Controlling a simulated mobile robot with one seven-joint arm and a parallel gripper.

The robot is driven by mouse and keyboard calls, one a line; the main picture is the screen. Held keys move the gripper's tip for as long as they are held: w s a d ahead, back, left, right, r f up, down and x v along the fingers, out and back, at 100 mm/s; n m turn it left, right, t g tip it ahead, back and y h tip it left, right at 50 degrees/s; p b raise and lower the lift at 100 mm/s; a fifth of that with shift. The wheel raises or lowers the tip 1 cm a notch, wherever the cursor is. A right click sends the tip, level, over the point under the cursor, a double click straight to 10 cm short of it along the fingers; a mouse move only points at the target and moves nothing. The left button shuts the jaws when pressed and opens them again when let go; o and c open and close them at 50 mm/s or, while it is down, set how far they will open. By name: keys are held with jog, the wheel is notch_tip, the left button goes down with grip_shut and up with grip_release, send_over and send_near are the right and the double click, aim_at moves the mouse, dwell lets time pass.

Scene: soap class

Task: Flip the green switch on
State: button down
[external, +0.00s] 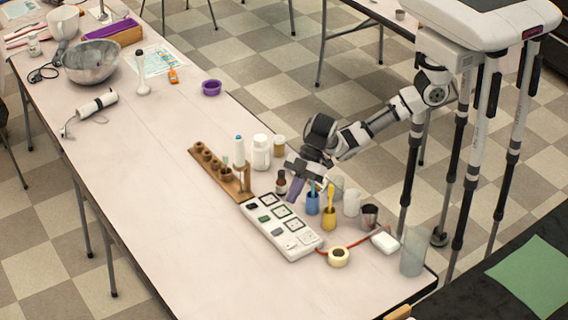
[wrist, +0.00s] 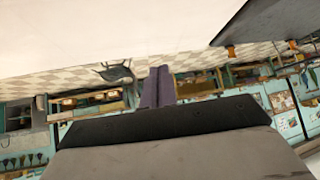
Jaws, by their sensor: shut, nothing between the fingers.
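A white power strip (external: 309,247) lies on the table, with a column of small rocker switches beside outlets. A dark green switch (external: 264,219) appears to be in the middle of that column; whether it is on or off is too small to tell. My gripper (external: 292,198) points down over the strip's far right side, close to the outlets. I cannot tell whether it touches the strip. Its purple fingers are together and empty, and they also show in the wrist view (wrist: 158,88). The strip is not visible in the wrist view.
A blue cup (external: 313,206), a yellow cup (external: 329,222) and a small brown bottle (external: 281,186) stand close to my gripper. A wooden rack (external: 235,191) is at the strip's left end. The table left of the strip is clear.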

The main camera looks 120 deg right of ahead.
jog(key=s+d+f+m+g+h, duration=0.1)
jog(key=d+f+g, duration=0.1)
jog(key=d, duration=0.5)
jog(key=s+d+f+m+g+h, duration=0.1)
jog(key=s+d+f+m+g, duration=0.1)
jog(key=d, duration=0.6)
jog(key=shift+h, duration=0.4)
jog(key=shift+w+d, duration=0.1)
send_near(260, 219)
jog(key=x, duration=0.6)
jog(key=shift+w+f, duration=0.15)
jog(key=shift+f, duration=0.1)
jog(key=shift+w+f, duration=0.1)
jog(key=shift+f, duration=0.15)
